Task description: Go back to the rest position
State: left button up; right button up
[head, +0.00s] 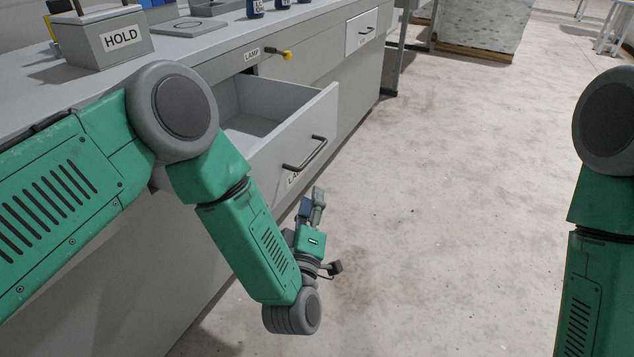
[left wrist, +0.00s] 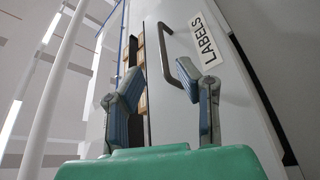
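My left gripper (head: 313,203) hangs in front of the open drawer, just right of and below its handle in the head view. In the left wrist view its two blue-padded fingers (left wrist: 167,85) stand apart with nothing between them. The gripper is open and empty, apart from the drawer handle (left wrist: 170,58) seen beyond the fingers. My right arm shows at the right edge of the head view; its gripper is out of the picture.
The drawer (head: 290,135) is pulled out and looks empty inside; its front carries a LABELS tag (left wrist: 203,38). A grey box marked HOLD (head: 108,42) and several blue bottles stand on the counter (head: 215,42). The concrete floor (head: 450,180) to the right is clear.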

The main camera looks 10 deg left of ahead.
pick_arm(q)
jog(key=s+a+f+m+g+h+p, duration=0.2)
jog(key=s+a+f+m+g+p, duration=0.4)
jog(key=s+a+f+m+g, duration=0.35)
jog(key=s+a+m+g+y+p, duration=0.1)
jog(key=s+a+g, duration=0.4)
jog(key=s, duration=0.7)
jog(key=s+a+m+g+y+p, duration=0.1)
jog(key=s+a+g+p, duration=0.2)
jog(key=s, duration=0.8)
jog(key=a+g, duration=0.2)
jog(key=shift+s+a+m, duration=0.35)
jog(key=shift+s, duration=0.05)
jog(key=shift+w, duration=0.1)
